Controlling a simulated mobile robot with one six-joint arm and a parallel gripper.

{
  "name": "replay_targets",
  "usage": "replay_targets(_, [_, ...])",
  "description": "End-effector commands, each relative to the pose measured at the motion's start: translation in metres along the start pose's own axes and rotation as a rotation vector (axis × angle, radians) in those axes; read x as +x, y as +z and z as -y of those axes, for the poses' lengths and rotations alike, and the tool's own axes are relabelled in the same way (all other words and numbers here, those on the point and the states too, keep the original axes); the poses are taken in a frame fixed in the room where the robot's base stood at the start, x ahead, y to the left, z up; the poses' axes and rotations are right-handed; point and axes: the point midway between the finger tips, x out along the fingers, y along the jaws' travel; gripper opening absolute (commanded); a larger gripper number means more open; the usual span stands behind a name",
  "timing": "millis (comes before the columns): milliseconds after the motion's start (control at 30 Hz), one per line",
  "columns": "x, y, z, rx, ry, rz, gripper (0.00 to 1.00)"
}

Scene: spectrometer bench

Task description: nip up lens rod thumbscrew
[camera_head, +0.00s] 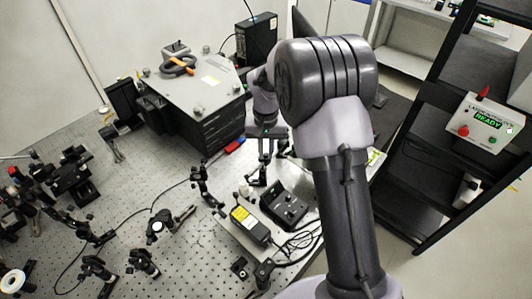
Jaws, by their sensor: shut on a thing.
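My gripper (265,148) is small and dark in the head view, pointing down just left of my arm's big elbow. It is shut at the upper part of a black post-mounted optic holder (258,178) on the optical table. The lens rod thumbscrew is too small and too covered by the fingers to make out; the grip is at the place where it would sit. Another black post mount (203,183) stands upright a little to the left, apart from my gripper.
The perforated optical table (140,200) carries several black mounts at left. A yellow-labelled box (250,222), a black control box (285,207) and loose cables lie in front of my gripper. A large grey-topped instrument (200,90) stands behind. A dark shelf with a READY panel (485,125) is at right.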

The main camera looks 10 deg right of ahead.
Motion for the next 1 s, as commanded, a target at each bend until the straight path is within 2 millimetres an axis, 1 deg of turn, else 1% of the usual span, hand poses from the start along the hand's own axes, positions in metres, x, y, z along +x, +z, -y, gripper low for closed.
replay_targets(600, [0.0003, -0.0013, 0.0005, 0.577, -0.002, -0.004, 0.0])
replay_targets(800, [0.0001, -0.0014, 0.0007, 0.74, -0.003, -0.004, 0.0])
replay_targets(1000, [-0.0001, -0.0011, 0.0007, 0.864, -0.002, -0.003, 0.0])
